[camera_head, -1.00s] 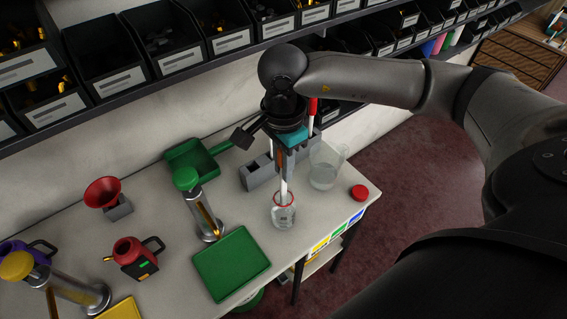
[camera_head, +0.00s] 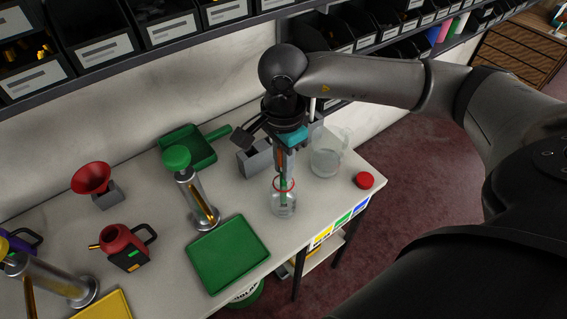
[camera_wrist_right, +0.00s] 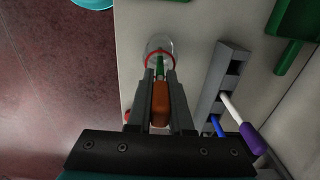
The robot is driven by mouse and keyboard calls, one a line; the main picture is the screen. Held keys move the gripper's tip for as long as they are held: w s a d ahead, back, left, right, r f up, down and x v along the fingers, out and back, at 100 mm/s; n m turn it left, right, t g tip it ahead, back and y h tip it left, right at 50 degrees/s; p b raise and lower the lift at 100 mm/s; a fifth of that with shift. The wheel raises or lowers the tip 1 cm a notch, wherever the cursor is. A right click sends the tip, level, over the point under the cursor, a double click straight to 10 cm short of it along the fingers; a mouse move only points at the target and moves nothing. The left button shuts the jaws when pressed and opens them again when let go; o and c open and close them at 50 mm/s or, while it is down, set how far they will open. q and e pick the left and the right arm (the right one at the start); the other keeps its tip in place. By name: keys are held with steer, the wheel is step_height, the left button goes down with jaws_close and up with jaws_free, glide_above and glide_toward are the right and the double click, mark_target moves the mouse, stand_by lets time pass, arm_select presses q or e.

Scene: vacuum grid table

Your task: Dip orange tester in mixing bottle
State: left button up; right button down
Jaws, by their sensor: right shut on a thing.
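My right gripper (camera_head: 284,160) is shut on the orange tester (camera_wrist_right: 161,104), just above the mixing bottle. The orange handle shows between the fingers in the wrist view. The tester's lower part (camera_head: 283,190) looks green and points down through the bottle's mouth. The bottle (camera_head: 284,207) is clear glass with a red ring at its neck and stands upright on the table. It also shows in the right wrist view (camera_wrist_right: 156,44), in front of the fingers. I cannot tell how deep the tip sits. My left gripper is not in view.
A grey rack (camera_wrist_right: 222,85) with a purple-handled tester (camera_wrist_right: 252,138) stands close beside the gripper. A clear beaker (camera_head: 325,160) and a red cap (camera_head: 364,180) stand right of the bottle. A green tray (camera_head: 228,254) lies to the front left. Shelf bins run behind.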

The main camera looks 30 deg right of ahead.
steer(key=shift+r, duration=0.15)
steer(key=shift+r+p, duration=4.4)
steer(key=shift+r, duration=2.25)
steer(key=shift+r+p, duration=0.3)
steer(key=shift+r, duration=0.2)
step_height(320, 180, up, 4)
steer(key=shift+p, duration=1.1)
